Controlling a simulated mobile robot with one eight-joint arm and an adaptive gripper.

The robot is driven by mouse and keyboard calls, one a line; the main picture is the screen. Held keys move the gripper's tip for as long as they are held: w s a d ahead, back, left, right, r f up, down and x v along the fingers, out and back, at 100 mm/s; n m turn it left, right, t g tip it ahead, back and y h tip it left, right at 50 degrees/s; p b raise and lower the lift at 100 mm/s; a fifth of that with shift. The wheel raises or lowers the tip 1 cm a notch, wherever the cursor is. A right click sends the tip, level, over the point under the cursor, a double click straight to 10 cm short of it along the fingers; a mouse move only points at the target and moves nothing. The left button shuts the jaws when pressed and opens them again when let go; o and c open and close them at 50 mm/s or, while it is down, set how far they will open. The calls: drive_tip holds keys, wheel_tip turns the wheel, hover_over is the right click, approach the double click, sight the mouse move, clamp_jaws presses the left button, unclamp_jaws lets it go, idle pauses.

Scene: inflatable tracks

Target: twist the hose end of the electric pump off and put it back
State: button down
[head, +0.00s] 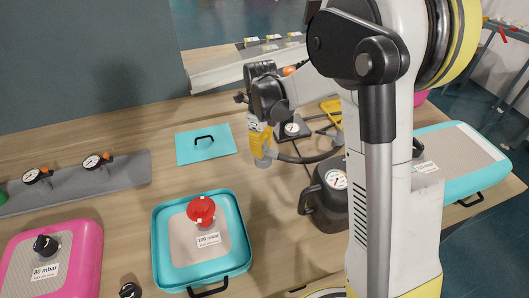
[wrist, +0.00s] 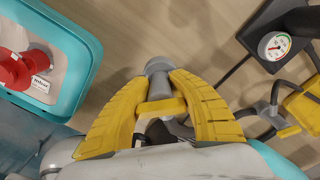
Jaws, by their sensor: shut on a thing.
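My gripper (head: 260,146) has yellow fingers and is shut on the grey hose end (head: 263,160), holding it above the wooden table. In the wrist view, my gripper (wrist: 160,98) closes from both sides on the hose end (wrist: 158,68), whose round tip sticks out beyond the fingers. A dark hose (head: 305,159) curves from beside my gripper toward the right. The electric pump (head: 320,206) is a dark body with a round white gauge, standing right of my gripper and partly hidden by my arm. In the head view, the hose end appears apart from the pump.
A teal inflatable (head: 160,240) with a red valve cap (head: 201,210) lies front left; a pink one (head: 85,245) is further left. A teal panel (head: 185,148) lies behind. A gauge on a black base (head: 292,128) stands behind the hose. Bare table lies below my gripper.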

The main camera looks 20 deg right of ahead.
drive_tip(key=shift+w+d+f, duration=0.25)
drive_tip(key=shift+d+f, duration=0.05)
drive_tip(key=shift+d, duration=0.2)
drive_tip(key=shift+a+f+b, duration=0.15)
drive_tip(key=shift+f+b, duration=2.1)
drive_tip(key=shift+f, duration=1.05)
drive_tip(key=shift+f+b, duration=0.5)
drive_tip(key=shift+f, duration=0.15)
drive_tip(key=c, duration=1.1)
unclamp_jaws()
drive_tip(key=shift+c, duration=0.2)
drive_tip(key=shift+r, duration=0.15)
